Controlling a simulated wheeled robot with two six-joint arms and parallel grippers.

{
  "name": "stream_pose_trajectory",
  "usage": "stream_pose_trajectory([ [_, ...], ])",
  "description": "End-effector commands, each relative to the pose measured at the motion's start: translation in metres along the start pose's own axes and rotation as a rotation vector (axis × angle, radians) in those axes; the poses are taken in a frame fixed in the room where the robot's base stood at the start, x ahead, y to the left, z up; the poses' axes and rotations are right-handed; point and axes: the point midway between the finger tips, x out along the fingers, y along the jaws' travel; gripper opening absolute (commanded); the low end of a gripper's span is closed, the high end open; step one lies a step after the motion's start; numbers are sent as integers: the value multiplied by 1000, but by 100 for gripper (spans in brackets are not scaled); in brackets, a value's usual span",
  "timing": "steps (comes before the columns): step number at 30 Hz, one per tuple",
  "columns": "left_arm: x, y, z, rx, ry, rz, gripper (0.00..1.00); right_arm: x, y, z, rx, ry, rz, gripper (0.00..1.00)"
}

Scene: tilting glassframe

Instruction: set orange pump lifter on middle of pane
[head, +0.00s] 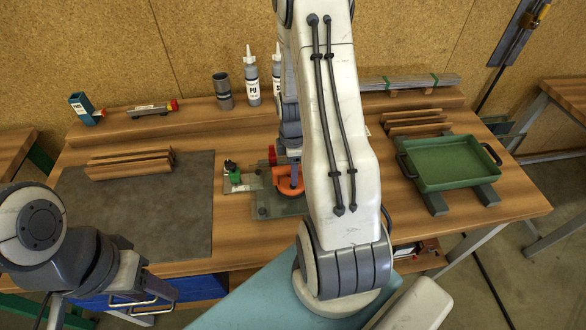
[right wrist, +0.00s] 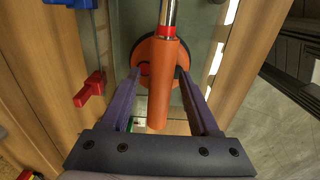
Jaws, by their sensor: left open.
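The orange pump lifter (head: 291,181) is near the middle of the bench, partly hidden behind my right arm. In the right wrist view its orange handle (right wrist: 163,95) and round head show. A greenish glass pane (head: 272,207) lies beneath and around the lifter; its extent is partly hidden. I cannot tell whether the lifter touches it. My right gripper (right wrist: 160,76) has one finger on each side of the handle, with gaps visible; in the head view my arm hides it. My left gripper (head: 112,302) is open and empty at the lower left, in front of the bench.
A green tray (head: 452,178) stands on the right of the bench. Wood strips (head: 130,163) lie on a dark mat (head: 180,215) at the left. White bottles (head: 252,80) and a dark cup (head: 222,90) stand on the back shelf. A red clamp part (right wrist: 90,90) sits beside the lifter.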

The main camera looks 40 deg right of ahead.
Motion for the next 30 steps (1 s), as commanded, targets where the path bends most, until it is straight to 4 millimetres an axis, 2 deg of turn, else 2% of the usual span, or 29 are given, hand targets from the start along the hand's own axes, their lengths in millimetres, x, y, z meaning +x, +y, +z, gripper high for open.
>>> stream_pose_trajectory([
  [5,0,0,0,0,0,0,50,-1,0,0,0,0,0,62],
  [8,-4,0,0,0,0,0,50,-6,0,0,0,0,1,62],
  [11,1,0,0,0,0,0,50,-14,2,0,0,0,5,62],
  [24,17,-1,1,1,0,0,50,-100,1,0,0,0,7,62],
  [30,19,-1,1,1,0,0,50,-120,0,0,0,0,2,62],
])
